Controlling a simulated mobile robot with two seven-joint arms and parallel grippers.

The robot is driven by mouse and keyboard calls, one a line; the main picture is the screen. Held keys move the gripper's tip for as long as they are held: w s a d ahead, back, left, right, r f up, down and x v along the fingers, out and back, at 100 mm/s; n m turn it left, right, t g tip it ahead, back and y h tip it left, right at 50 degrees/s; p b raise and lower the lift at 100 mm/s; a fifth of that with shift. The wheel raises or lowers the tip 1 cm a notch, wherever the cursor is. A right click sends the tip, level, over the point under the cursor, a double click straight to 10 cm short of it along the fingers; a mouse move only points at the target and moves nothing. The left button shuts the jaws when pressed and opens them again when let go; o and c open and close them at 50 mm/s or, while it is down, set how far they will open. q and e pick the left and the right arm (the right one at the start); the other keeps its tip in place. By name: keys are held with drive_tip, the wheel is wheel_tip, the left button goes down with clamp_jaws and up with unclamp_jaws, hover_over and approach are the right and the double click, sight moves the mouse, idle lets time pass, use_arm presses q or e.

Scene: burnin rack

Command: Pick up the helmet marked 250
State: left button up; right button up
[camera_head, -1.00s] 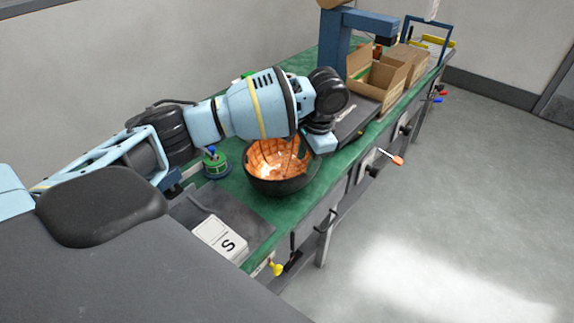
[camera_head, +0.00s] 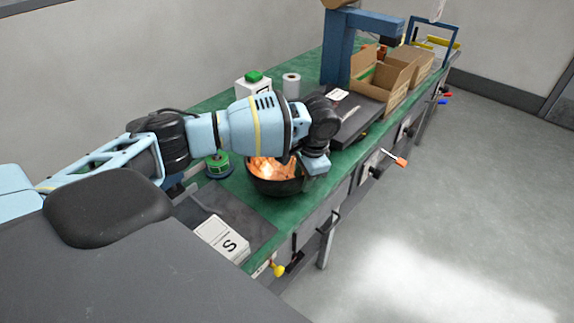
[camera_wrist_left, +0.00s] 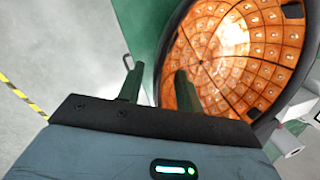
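The helmet (camera_head: 275,187) sits open side up on the green bench, a black bowl with a glowing orange, panelled inside. I cannot see a 250 mark on it. In the left wrist view the helmet (camera_wrist_left: 225,60) fills the upper right. My left gripper (camera_head: 306,177) is at the helmet's right rim, and my arm hides part of the helmet. In the left wrist view my left gripper (camera_wrist_left: 158,88) is open, one finger outside the rim and the other over the orange inside. I cannot tell whether either finger touches. My right gripper is not in view.
The green bench (camera_head: 295,207) also holds a green spool (camera_head: 218,166), a white card marked S (camera_head: 222,238), a white roll (camera_head: 291,85) and a dark flat case (camera_head: 352,120). Open cardboard boxes (camera_head: 380,80) stand farther back. Grey floor is clear at right.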

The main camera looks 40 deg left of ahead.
use_arm(q)
clamp_jaws()
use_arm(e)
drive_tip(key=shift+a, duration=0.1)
use_arm(q)
drive_tip(key=shift+r, duration=0.15)
